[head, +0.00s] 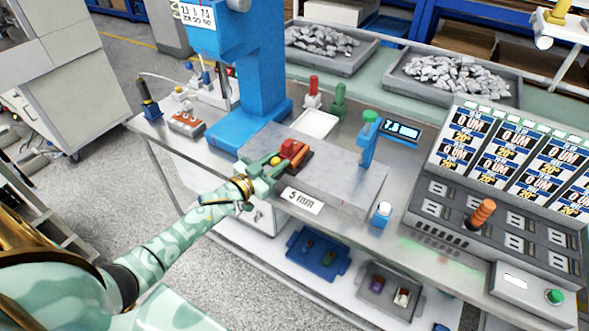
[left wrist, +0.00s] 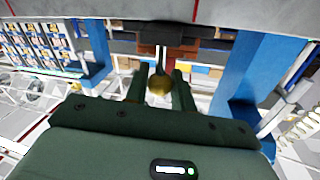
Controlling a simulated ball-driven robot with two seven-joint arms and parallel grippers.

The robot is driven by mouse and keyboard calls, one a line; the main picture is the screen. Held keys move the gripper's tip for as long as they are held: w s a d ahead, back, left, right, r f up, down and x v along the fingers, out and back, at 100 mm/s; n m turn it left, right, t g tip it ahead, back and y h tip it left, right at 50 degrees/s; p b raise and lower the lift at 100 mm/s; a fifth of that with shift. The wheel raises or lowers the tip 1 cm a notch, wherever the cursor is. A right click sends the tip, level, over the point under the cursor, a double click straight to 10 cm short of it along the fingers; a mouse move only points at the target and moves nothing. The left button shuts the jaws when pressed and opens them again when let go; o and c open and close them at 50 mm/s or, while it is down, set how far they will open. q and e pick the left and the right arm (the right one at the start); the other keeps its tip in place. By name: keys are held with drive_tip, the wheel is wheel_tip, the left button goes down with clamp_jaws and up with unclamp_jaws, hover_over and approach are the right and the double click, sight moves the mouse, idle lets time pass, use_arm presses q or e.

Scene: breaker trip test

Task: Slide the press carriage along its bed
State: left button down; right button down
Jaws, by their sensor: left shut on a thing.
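The press carriage (head: 294,150) is a small block with a red top and orange-brown sides. It sits on the grey bed slab (head: 335,185), in front of the blue press column. A round yellow-brass knob (head: 275,160) sticks out of its near left side. My left gripper (head: 269,164) reaches in from the left and is shut on this knob. In the left wrist view, the brass knob (left wrist: 159,85) sits between the two dark green fingers, with the reddish carriage (left wrist: 160,51) just beyond. My right gripper is not in view.
The blue press (head: 262,80) stands behind the carriage. A blue post with a green top (head: 367,140) stands at the slab's right part, by a small display (head: 402,130). A white tray (head: 316,124) lies behind. The slab between carriage and post is clear.

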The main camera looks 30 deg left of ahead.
use_arm(q)
drive_tip(key=shift+a, duration=1.25)
drive_tip(key=c, duration=1.2)
unclamp_jaws()
drive_tip(key=shift+c, duration=0.2)
drive_tip(key=shift+s, duration=0.1)
drive_tip(key=p+v, duration=0.1)
drive_tip(key=v, duration=1.5)
drive_tip(key=shift+p, duration=0.35)
drive_tip(key=shift+a, duration=0.1)
